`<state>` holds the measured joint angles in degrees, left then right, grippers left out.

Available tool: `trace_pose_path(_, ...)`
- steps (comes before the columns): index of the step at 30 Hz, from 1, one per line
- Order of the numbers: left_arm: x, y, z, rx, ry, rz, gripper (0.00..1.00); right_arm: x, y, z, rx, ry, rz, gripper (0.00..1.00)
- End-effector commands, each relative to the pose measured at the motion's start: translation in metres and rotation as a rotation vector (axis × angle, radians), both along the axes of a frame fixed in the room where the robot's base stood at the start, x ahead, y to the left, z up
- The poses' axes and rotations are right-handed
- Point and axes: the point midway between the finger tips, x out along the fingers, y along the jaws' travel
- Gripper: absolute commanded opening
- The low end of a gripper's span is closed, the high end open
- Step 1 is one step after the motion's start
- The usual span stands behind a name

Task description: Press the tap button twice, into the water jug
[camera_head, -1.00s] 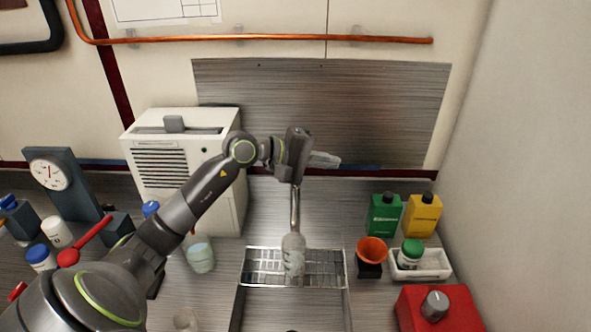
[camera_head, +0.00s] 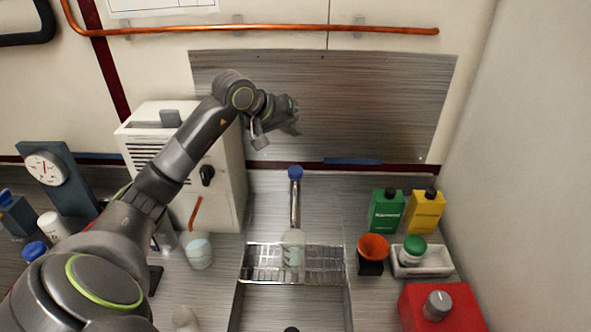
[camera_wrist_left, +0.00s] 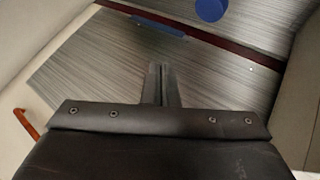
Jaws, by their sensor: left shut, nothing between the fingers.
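The tap (camera_head: 295,205) stands at the back of the sink, with a round blue button (camera_head: 295,172) on top. The button also shows at the top edge of the left wrist view (camera_wrist_left: 210,9). A clear water jug (camera_head: 293,255) stands upright on the wire grate (camera_head: 262,265), under the tap. I cannot tell how much water it holds. My left gripper (camera_head: 288,128) is shut and empty, above and apart from the button, in front of the steel back panel. Its fingers (camera_wrist_left: 160,85) lie together in the left wrist view. My right gripper is not in view.
A white boxy machine (camera_head: 220,175) stands left of the tap, partly behind my left arm. A clear cup (camera_head: 199,252) is left of the grate. Green (camera_head: 385,213) and yellow (camera_head: 424,213) bottles, an orange funnel (camera_head: 373,247) and a red box (camera_head: 460,308) stand on the right.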

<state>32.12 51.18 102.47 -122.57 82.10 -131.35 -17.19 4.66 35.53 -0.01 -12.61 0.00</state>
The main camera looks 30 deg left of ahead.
Motion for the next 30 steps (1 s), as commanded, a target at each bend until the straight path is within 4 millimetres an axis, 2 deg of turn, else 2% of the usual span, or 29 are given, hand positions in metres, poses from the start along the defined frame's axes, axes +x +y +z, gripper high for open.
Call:
trace_pose_path(8, -0.001, 0.0, -0.022, -0.002, 0.003, 0.0, 0.0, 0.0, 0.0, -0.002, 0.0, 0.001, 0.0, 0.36)
trace_pose_path(16, -0.001, 0.0, -0.06, -0.004, 0.004, 0.001, 0.0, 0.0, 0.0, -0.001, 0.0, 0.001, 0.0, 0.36)
trace_pose_path(19, 0.0, 0.0, -0.075, -0.001, 0.0, 0.0, 0.0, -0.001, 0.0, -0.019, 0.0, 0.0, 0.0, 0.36)
trace_pose_path(24, 0.0, 0.0, -0.086, -0.001, -0.001, 0.001, 0.0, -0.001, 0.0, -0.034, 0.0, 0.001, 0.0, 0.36)
trace_pose_path(30, 0.0, 0.0, -0.087, -0.002, -0.001, 0.0, 0.0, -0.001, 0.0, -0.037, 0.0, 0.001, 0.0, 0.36)
